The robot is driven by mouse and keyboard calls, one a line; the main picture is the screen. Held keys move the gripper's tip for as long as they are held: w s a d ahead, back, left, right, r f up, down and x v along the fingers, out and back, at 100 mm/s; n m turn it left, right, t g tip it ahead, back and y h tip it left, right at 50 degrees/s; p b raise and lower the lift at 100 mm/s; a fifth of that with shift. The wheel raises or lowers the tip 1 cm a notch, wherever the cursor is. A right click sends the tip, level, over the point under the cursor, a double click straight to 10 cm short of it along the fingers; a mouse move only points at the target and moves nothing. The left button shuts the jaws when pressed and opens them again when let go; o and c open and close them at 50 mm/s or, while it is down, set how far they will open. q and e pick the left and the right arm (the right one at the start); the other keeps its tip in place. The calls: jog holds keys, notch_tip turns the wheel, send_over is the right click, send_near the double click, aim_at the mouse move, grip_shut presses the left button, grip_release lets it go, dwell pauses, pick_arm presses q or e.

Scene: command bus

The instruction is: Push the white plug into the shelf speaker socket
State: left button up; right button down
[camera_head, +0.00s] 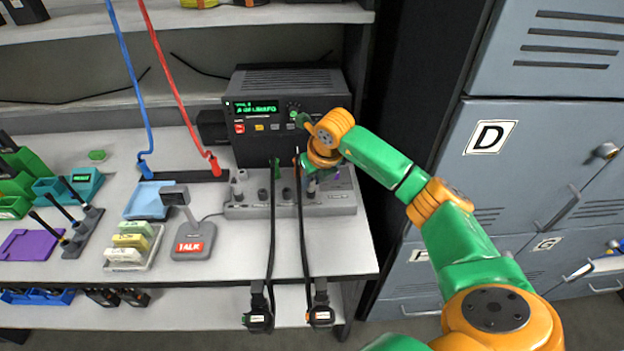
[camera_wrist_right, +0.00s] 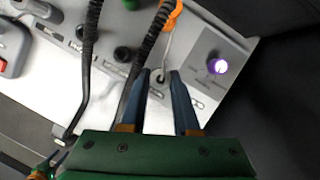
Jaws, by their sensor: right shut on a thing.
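The grey socket panel (camera_head: 335,208) stands on the white shelf in front of the black radio. It also fills the top of the wrist view (camera_wrist_right: 205,82). My right gripper (camera_head: 311,190) is low over the right half of this panel. In the wrist view my right gripper's fingers (camera_wrist_right: 161,74) are close together around the small white plug (camera_wrist_right: 159,88), with a thin pale cable running up from between them. The fingers hide most of the plug, and I cannot tell how deep it sits in a socket.
The black radio (camera_head: 285,83) with a green display stands behind the panel. Black coiled cables (camera_head: 271,235) hang over the shelf edge close to my right gripper. A purple-lit knob (camera_wrist_right: 216,66) is right of the fingers. A grey TALK microphone (camera_head: 194,240) stands left; lockers (camera_head: 540,150) are right.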

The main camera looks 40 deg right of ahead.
jog(key=c, duration=0.6)
grip_release()
jog(key=shift+o, duration=0.2)
notch_tip(320, 180, up, 8)
jog(key=p, duration=0.6)
jog(key=shift+r+p, duration=0.1)
jog(key=shift+p, duration=0.3)
